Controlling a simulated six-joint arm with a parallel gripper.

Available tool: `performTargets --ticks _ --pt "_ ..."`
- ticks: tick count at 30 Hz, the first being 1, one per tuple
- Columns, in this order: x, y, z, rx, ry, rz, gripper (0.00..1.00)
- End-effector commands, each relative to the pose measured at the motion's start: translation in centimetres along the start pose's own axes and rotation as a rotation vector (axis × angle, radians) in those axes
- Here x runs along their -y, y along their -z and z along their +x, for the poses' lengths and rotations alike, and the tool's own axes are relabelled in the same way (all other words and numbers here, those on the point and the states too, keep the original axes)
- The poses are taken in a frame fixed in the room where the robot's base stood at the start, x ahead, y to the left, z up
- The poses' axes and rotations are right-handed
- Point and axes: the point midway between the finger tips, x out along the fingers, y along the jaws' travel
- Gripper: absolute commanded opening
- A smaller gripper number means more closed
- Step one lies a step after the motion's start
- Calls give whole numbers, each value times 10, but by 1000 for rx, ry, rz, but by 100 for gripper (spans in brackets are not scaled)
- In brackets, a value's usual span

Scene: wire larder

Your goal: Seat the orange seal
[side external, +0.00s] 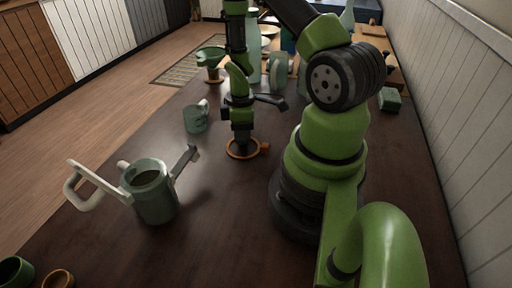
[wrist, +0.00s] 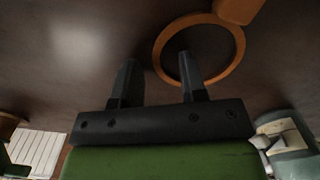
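The orange seal (side external: 232,155) is a flat ring with a small tab, lying on the dark table below my gripper. In the wrist view the seal (wrist: 238,58) is at the upper right. My gripper (wrist: 157,62) is open and empty, pointing down. One finger appears left of the ring; the other overlaps its left part and opening. I cannot tell whether the fingertips touch the seal. In the side view my gripper (side external: 242,143) is just above the ring, its tips hard to make out. A grey-green jar (side external: 155,204) stands upright at the left, its top open, with arms sticking out both sides.
A small green mug (side external: 195,120) stands behind the seal. Further back are a green funnel (side external: 210,56) and another jar (side external: 278,72). A green block (side external: 389,99) is near the wall. Small cups sit at the front left (side external: 58,279). Table between jar and seal is clear.

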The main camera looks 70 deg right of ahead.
Motion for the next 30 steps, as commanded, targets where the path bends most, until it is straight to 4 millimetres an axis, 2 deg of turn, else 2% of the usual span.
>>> performTargets --ticks 1,6,20,26,30 --pt "0 0 0 0 0 0 39" --pt "0 0 0 0 0 0 0" --pt "-1 0 -6 -1 -3 -1 0" --pt "-1 1 -29 -3 -5 0 0" --pt "-1 1 -56 -4 -7 -1 0"
